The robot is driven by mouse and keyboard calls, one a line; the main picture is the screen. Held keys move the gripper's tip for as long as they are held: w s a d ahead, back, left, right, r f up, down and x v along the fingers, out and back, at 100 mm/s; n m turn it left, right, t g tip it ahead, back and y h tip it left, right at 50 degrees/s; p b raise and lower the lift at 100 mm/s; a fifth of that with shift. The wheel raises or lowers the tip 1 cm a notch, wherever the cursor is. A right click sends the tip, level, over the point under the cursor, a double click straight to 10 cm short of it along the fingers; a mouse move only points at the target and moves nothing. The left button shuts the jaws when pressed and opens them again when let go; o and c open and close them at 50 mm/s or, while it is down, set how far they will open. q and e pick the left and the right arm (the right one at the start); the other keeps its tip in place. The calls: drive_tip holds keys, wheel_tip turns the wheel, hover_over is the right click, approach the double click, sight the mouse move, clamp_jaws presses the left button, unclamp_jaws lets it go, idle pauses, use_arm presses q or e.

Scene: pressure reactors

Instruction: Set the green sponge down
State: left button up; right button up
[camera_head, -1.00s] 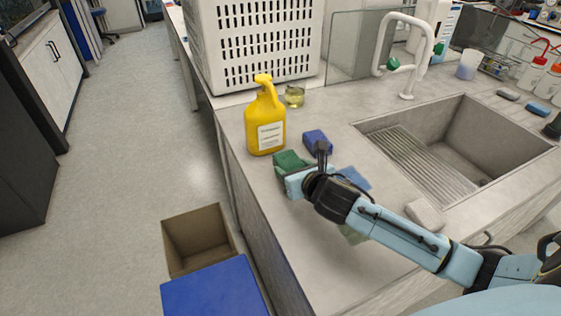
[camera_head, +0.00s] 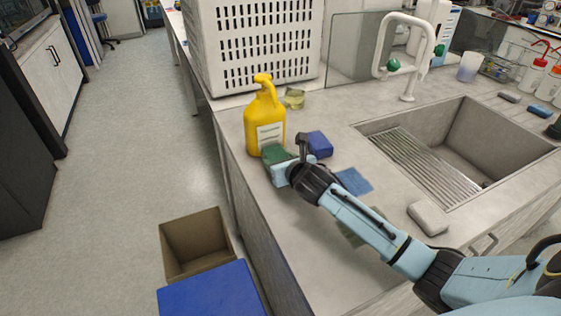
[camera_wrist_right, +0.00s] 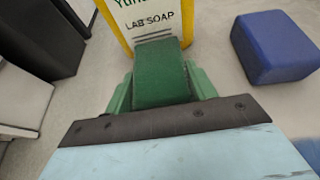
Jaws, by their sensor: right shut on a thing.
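The green sponge (camera_head: 273,154) is in my right gripper (camera_head: 283,167), at the left part of the counter, right at the foot of the yellow soap bottle (camera_head: 264,120). In the right wrist view the sponge (camera_wrist_right: 160,75) stands up between the fingers of my right gripper (camera_wrist_right: 160,95), which are shut on it. Its far end overlaps the bottle's label (camera_wrist_right: 148,20); I cannot tell whether they touch. Whether the sponge's underside rests on the counter is hidden. My left gripper is not in view.
A dark blue block (camera_head: 319,144) lies just right of the gripper. The counter's left edge is close; bare counter lies in front.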

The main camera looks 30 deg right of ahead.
drive_tip(key=shift+f, duration=0.15)
drive_tip(key=o, duration=0.9)
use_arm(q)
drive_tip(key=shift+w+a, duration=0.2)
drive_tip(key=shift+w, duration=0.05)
use_arm(e)
drive_tip(key=shift+o, duration=0.4)
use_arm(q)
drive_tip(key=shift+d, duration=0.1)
use_arm(e)
drive_tip(key=shift+s+r, duration=0.15)
drive_tip(key=shift+r, duration=0.1)
drive_tip(key=p+v, duration=0.2)
drive_tip(key=v, duration=0.8)
drive_tip(key=shift+s, duration=0.15)
drive_tip(key=shift+s+a+r+p, duration=0.1)
drive_tip(key=shift+s+r+p, duration=0.15)
drive_tip(key=shift+s, duration=0.3)
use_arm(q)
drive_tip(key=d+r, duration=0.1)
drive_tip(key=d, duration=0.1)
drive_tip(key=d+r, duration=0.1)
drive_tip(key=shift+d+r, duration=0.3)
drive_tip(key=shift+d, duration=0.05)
